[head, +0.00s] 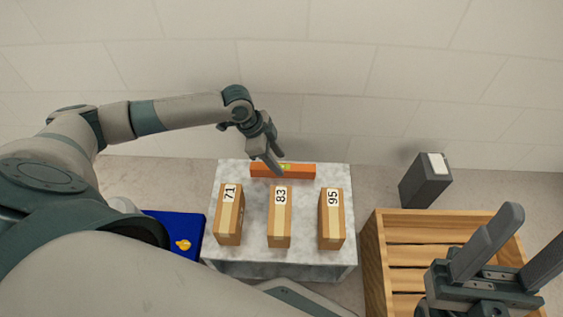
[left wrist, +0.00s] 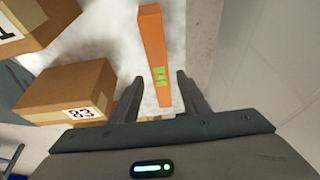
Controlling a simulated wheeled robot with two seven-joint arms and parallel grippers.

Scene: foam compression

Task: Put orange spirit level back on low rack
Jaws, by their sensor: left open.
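The orange spirit level (head: 300,171) lies along the back edge of a marble-topped table (head: 229,260), behind three cardboard boxes. It has a yellow-green vial near its middle. My left gripper (head: 276,167) is over the level from behind, near the vial. In the left wrist view the level (left wrist: 152,38) runs between the two open fingers of the left gripper (left wrist: 157,85), with a gap to each finger. Whether the fingers reach down around it is hard to tell. My right gripper (head: 513,240) is open and empty at the lower right. No low rack can be identified with certainty.
Boxes labelled 71 (head: 229,222), 83 (head: 279,225) and 95 (head: 331,225) stand on the table. A slatted wooden crate (head: 400,254) is at right, with a dark grey box (head: 424,184) behind it. A blue surface (head: 190,225) with a yellow item (head: 183,245) is at left.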

